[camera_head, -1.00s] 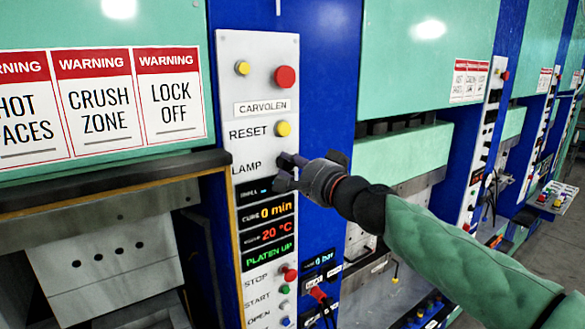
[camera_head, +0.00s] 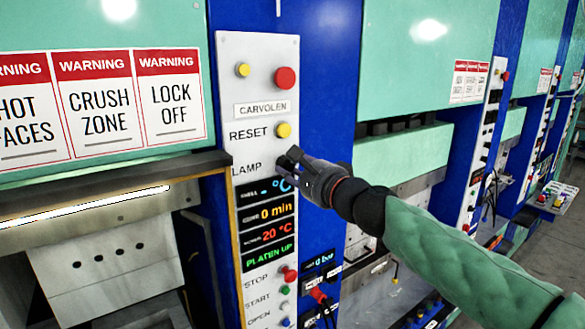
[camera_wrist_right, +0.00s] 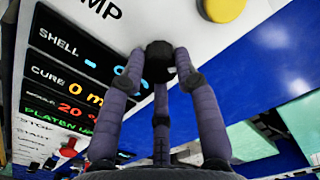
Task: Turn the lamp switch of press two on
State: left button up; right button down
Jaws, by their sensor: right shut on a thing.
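The white control panel (camera_head: 257,60) of the near press carries a row labelled LAMP (camera_head: 247,170). My right gripper (camera_head: 288,162) reaches in from the right, and its fingers are at that row. In the wrist view, my right gripper (camera_wrist_right: 161,75) is shut on the black lamp switch knob (camera_wrist_right: 160,50), its fingers around it. The fingers hide the switch in the head view. A bright lamp strip (camera_head: 85,204) glows under the dark ledge of this press at left. My left gripper is not in view.
The yellow RESET button (camera_head: 283,130) sits just above the switch and the red button (camera_head: 285,78) higher up. Displays (camera_head: 268,213) and the stop button (camera_head: 290,274) lie below. More presses stand along the right.

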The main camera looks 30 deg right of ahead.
dwell(0.4)
jog(key=c, duration=0.9)
grip_release()
jog(key=shift+d, duration=0.1)
jog(key=shift+s, duration=0.1)
jog(key=s, duration=1.2)
jog(key=shift+d, duration=0.45)
jog(key=shift+w, duration=0.15)
